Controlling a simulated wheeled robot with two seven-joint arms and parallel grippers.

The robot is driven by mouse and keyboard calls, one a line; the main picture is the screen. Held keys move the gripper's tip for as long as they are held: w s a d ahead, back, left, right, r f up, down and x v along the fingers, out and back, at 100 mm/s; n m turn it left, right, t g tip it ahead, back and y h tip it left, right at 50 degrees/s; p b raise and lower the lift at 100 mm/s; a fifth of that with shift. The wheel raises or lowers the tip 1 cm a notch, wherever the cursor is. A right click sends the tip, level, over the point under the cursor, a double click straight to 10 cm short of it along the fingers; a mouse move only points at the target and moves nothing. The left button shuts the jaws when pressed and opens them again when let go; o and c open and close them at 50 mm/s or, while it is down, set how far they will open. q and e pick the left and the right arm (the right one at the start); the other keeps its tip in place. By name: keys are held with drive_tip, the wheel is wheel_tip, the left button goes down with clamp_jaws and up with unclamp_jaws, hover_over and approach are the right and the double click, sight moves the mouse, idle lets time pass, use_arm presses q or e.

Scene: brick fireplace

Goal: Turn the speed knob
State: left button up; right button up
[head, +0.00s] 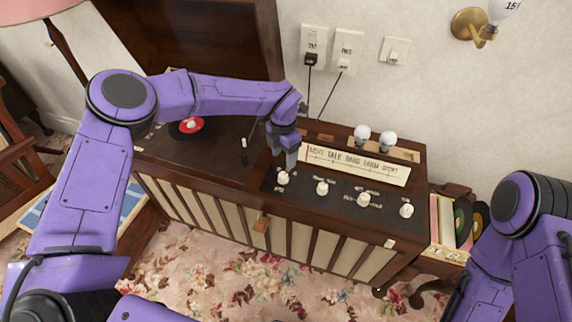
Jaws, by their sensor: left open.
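A wooden record console stands against the wall, with a dark control panel (303,195) on its top right part. A row of several white knobs runs along the panel. The leftmost knob (283,177) is right under my left gripper (290,163). The other knobs are a second one (322,187), a third (363,199) and the rightmost (406,210). Their small labels are too blurred to read surely, so I cannot tell which is the speed knob. My left gripper points down, open; whether its fingers touch the leftmost knob is unclear. My right gripper is out of view.
A dial strip (355,163) rises behind the knobs, with two white bulbs (388,140) behind it. A turntable with a red-centred record (186,127) lies to the left, partly behind my left arm. A record crate (446,232) stands right of the console. Floral carpet (230,280) lies in front.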

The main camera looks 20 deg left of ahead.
sight(284, 174)
use_arm(q)
wheel_tip(284, 174, down, 9)
drive_tip(key=shift+s+r+p, duration=0.15)
drive_tip(key=shift+r+p, duration=0.05)
drive_tip(key=shift+p, duration=0.5)
drive_tip(key=c, duration=1)
